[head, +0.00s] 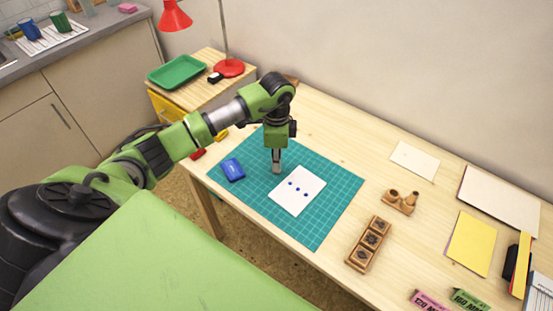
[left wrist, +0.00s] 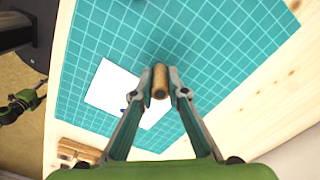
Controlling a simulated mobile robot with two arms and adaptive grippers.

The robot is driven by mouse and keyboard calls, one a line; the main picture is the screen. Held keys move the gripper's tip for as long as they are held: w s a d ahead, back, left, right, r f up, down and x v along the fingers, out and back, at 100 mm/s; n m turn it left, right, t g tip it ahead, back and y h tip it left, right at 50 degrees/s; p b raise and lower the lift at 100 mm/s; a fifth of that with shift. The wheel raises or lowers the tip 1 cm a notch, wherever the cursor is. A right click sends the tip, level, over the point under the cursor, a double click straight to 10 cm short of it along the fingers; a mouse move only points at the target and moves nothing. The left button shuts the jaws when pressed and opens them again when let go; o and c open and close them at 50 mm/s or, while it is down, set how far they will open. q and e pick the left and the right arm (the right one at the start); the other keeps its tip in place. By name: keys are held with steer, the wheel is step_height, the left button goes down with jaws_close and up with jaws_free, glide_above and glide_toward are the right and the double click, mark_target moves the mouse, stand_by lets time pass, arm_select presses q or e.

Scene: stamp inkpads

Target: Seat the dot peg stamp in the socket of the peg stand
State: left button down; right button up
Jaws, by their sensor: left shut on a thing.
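My left gripper (head: 277,158) is over the green cutting mat, above the far left edge of the white card. It is shut on a small wooden peg stamp (left wrist: 160,82), held between its two fingertips in the left wrist view (left wrist: 161,90). The stamp's printing face is hidden. What looks like the peg stand (head: 397,206) is a small wooden block to the right of the mat, well away from the gripper. It has a round opening on its left and an upright wooden peg on its right. My right gripper is not in view.
The white card (head: 287,205) has blue dots and lies on the mat (head: 337,205). A blue inkpad (head: 232,170) is left of the card. A wooden holder (head: 354,262) with several square pieces stands near the front edge. Table between mat and peg stand is clear.

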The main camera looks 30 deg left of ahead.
arm_select(q)
steer(key=shift+f, duration=0.15)
steer(key=c, duration=2)
jaws_free()
